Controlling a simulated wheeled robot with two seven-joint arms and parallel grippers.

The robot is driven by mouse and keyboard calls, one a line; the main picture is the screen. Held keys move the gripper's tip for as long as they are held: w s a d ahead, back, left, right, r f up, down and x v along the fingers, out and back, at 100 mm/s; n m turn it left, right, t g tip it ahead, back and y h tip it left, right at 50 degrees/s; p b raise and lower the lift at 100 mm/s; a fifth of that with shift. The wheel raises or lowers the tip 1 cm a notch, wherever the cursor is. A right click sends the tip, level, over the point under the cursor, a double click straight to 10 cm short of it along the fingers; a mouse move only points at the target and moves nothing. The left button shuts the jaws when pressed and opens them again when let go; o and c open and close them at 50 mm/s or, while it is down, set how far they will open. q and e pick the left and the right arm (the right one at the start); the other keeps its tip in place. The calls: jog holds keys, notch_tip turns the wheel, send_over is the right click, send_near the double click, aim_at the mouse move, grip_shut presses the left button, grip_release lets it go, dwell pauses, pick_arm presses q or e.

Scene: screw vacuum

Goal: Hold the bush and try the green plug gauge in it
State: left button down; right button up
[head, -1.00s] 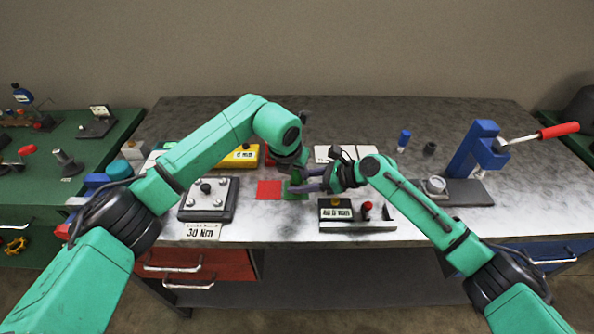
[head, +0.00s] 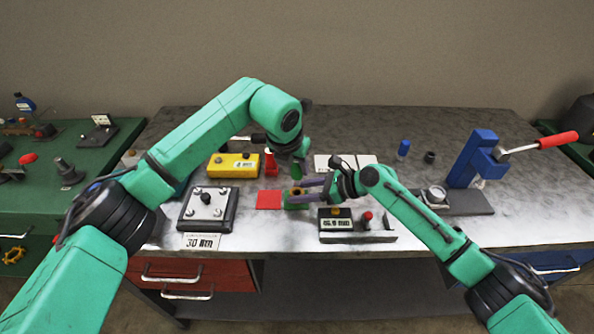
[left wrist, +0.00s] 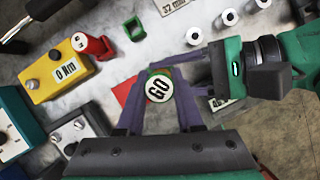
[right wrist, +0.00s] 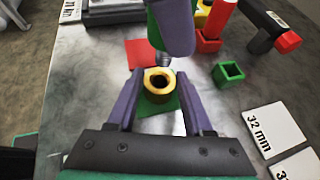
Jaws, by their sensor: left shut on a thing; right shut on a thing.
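The brass-coloured bush (right wrist: 158,79) is between the fingers of my right gripper (right wrist: 158,88), which is shut on it, hole facing up. The bush also shows in the head view (head: 297,190), just above the green mat (right wrist: 158,106). My left gripper (left wrist: 158,92) is shut on the green plug gauge, whose round white top (left wrist: 158,88) reads GO. In the right wrist view the gauge's metal tip (right wrist: 164,60) shows close to the far side of the bush. It looks above the bush and not inside it; the exact gap cannot be told.
A red mat (head: 269,200) lies left of the green mat. An empty green holder (right wrist: 228,73) and a red gauge in a red holder (right wrist: 208,42) stand behind. A measuring stand (head: 337,224) is front right, a plate with knobs (head: 207,209) left, a blue press (head: 473,160) far right.

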dwell(0.4)
jog(key=o, duration=1.1)
jog(key=shift+c, duration=0.2)
